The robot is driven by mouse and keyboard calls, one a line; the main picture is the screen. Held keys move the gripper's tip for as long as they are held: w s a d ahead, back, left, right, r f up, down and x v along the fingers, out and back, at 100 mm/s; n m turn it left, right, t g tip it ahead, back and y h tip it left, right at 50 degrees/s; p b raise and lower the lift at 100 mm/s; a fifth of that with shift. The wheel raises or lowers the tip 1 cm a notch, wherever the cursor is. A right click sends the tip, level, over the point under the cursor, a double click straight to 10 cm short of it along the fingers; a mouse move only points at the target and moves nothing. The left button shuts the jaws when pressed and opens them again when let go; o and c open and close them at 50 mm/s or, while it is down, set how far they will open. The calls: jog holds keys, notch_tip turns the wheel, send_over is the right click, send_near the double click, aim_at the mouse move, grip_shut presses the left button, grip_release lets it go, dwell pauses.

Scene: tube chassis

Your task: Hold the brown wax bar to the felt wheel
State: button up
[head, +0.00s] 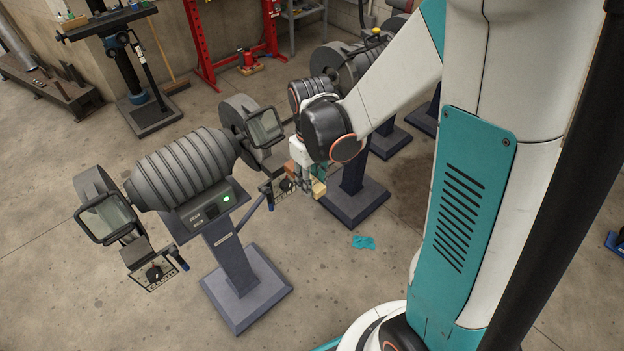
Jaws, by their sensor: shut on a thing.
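A grey double-ended polishing machine stands on a pedestal. Its right wheel (236,114) sits behind a clear shield; I take this as the felt wheel, but its label is too small to read. My gripper (303,181) points down just to the right of and below that wheel. A small brown block (291,168), which looks like the wax bar, is at the gripper's left side and partly hidden by it. The fingers appear shut on it. A gap to the wheel cannot be judged. A tan block (319,188) shows at the gripper's right.
A second machine (335,62) stands close behind my arm. A teal cloth (364,242) lies on the floor.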

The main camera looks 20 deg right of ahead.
aim_at(290, 162)
jog(key=w, duration=0.1)
jog(key=w+a, duration=0.1)
jog(key=w, duration=0.1)
jog(key=w+f, duration=0.1)
jog(key=w, duration=0.1)
jog(key=shift+w+a+b, duration=0.2)
jog(key=shift+a+b, duration=0.1)
jog(key=shift+a, duration=0.05)
jog(key=shift+w+a, duration=0.25)
jog(key=shift+w, duration=0.4)
jog(key=shift+w+a, duration=0.2)
jog(key=shift+w, duration=0.45)
jog(key=shift+w+a+b, duration=0.2)
jog(key=shift+w+b, duration=0.1)
jog(key=shift+w, duration=0.3)
dwell(0.3)
jog(key=shift+b, duration=0.95)
dwell(3.4)
